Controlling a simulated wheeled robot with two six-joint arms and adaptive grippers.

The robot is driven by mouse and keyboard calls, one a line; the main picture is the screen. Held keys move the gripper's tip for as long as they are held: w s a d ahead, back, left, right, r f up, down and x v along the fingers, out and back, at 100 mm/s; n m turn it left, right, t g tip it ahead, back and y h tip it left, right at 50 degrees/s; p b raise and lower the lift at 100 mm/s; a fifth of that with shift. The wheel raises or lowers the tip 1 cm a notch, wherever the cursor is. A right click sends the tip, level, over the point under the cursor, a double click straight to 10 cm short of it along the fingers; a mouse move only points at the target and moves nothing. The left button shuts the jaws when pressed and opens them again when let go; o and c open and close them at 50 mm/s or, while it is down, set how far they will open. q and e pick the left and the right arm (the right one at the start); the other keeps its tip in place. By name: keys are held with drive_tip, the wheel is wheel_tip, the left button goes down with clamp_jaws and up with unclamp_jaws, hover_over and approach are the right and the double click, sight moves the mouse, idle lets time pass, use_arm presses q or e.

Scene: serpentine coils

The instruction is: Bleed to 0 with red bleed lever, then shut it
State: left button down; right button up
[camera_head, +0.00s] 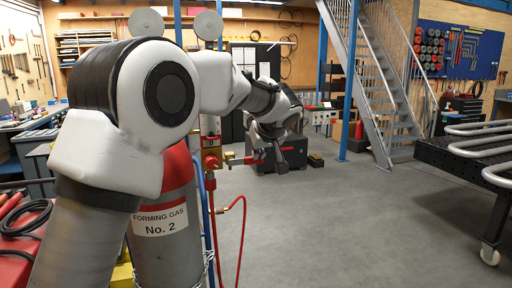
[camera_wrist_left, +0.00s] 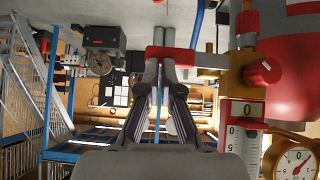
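A grey cylinder (camera_head: 165,245) labelled "FORMING GAS No. 2" stands at the left in the head view, partly behind my left arm. A red and brass valve assembly (camera_head: 211,155) stands beside it. A red lever (camera_head: 244,161) sticks out to the right, towards my left gripper (camera_head: 280,158). In the left wrist view, the red lever (camera_wrist_left: 170,52) lies at the tips of my left gripper (camera_wrist_left: 166,66). The fingers are close together; whether they clamp it is unclear. A red knob (camera_wrist_left: 264,72), a scale (camera_wrist_left: 244,110) and a round gauge (camera_wrist_left: 295,160) show at right. My right gripper is not visible.
A red hose (camera_head: 242,235) hangs below the valve. A dark table with metal coils (camera_head: 475,150) stands at the right. Stairs (camera_head: 375,85) and a blue post (camera_head: 349,80) rise behind. The grey floor (camera_head: 340,225) in the middle is clear.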

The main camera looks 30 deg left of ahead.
use_arm(q)
drive_tip(key=w+a+r+v, duration=0.1)
drive_tip(key=r+v, duration=0.1)
drive_tip(key=v, duration=1)
drive_tip(key=shift+r+b, duration=0.35)
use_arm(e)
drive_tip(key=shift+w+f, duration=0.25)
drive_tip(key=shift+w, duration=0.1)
